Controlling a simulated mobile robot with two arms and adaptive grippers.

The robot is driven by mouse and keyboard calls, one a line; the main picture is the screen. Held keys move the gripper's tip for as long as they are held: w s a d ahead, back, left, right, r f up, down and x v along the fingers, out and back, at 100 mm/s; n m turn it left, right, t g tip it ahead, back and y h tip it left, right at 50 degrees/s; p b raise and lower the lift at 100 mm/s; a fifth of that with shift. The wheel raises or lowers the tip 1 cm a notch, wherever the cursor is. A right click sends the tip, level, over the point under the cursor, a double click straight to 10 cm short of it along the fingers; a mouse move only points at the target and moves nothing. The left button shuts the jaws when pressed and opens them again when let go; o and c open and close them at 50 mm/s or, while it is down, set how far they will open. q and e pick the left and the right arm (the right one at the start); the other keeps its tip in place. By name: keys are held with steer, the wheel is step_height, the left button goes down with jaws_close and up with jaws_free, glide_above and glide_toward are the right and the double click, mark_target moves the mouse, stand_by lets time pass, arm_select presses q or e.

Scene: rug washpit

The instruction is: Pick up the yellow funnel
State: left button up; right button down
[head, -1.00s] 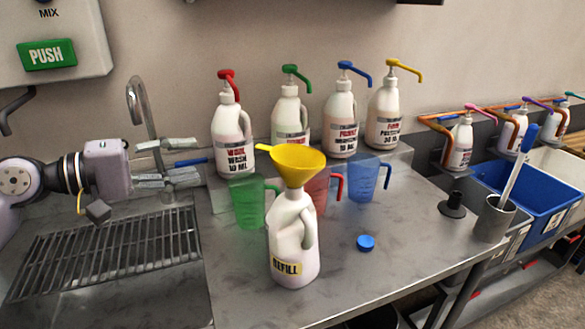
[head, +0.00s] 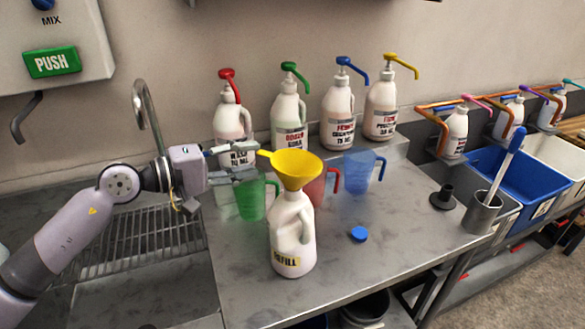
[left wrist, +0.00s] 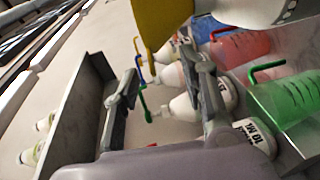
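The yellow funnel (head: 298,168) sits upright in the neck of the white refill jug (head: 292,235) on the steel counter. Its small tab points left. My left gripper (head: 256,158) is open and empty, just left of the funnel, with its fingertips close to the tab. I cannot tell whether they touch it. In the left wrist view, part of the yellow funnel (left wrist: 160,22) shows at the top, beyond the two spread fingers (left wrist: 165,85). My right gripper is in neither view.
A green jug (head: 250,200), a red jug (head: 317,190) and a blue jug (head: 360,173) stand behind the refill jug. Several pump bottles line the wall. A blue cap (head: 358,234) lies on the counter, with free room around it. A sink grate (head: 140,240) is at left.

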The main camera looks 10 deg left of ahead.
mark_target(263, 152)
arm_select(q)
steer(key=p+x, duration=0.3)
steer(key=x, duration=0.1)
steer(key=shift+d+r, duration=0.15)
steer(key=shift+r, duration=0.15)
steer(key=shift+w+d+f, duration=0.25)
steer(key=shift+a, duration=0.1)
steer(key=shift+c, duration=0.7)
jaws_close()
